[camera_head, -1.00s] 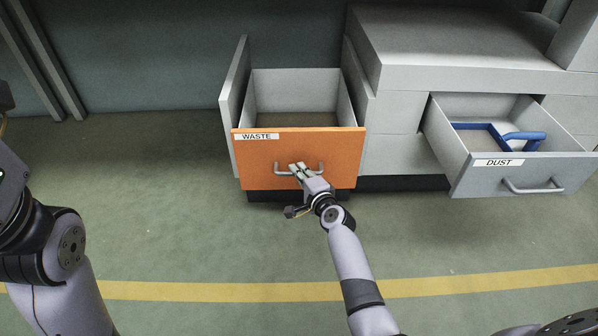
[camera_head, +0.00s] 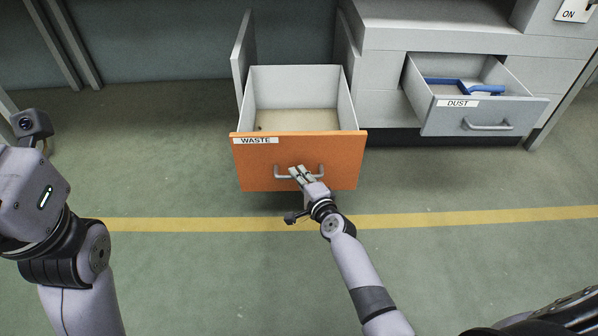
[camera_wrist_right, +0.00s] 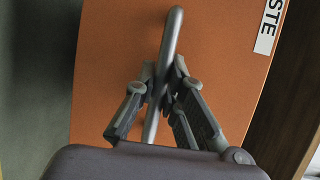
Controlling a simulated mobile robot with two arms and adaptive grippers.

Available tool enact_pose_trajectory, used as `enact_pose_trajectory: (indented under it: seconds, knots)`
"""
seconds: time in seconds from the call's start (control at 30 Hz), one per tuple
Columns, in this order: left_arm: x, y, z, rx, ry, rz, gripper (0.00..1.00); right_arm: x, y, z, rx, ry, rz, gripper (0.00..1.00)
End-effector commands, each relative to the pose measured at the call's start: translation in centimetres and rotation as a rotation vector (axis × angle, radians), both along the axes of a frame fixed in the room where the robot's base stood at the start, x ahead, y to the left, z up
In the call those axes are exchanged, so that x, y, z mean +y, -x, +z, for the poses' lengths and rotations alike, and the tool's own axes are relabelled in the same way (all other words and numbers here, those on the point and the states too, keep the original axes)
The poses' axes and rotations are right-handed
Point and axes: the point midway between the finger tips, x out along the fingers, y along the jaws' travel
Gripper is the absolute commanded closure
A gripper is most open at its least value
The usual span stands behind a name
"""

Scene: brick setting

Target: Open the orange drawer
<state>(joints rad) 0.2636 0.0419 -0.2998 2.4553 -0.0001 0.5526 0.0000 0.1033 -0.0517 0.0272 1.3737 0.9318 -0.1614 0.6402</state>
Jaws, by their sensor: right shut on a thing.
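The orange drawer (camera_head: 300,150), labelled WASTE, is pulled well out of the grey cabinet, and its inside shows from above. Its grey bar handle (camera_head: 283,175) runs across the orange front. My right gripper (camera_head: 298,172) is shut on this handle. In the right wrist view my gripper fingers (camera_wrist_right: 162,85) close around the handle (camera_wrist_right: 170,40), in front of the orange face (camera_wrist_right: 110,60). My left arm is at the left edge of the head view, and its fingers are not visible.
A grey drawer (camera_head: 480,118) labelled DUST stands open to the right, with a blue object (camera_head: 450,84) inside. The cabinet (camera_head: 440,35) fills the back right. The green floor (camera_head: 170,170) is free at the left, and a yellow line (camera_head: 180,224) crosses it.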

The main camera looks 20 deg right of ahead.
Motion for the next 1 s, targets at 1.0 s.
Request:
enact_pose_trajectory:
  seconds: [1.0]
  knots:
    - [0.1, 0.1, 0.1, 0.0, 0.001, 0.0, 0.69, -0.1, 1.1, 0.1, 0.0, 0.0, -0.001, 0.8]
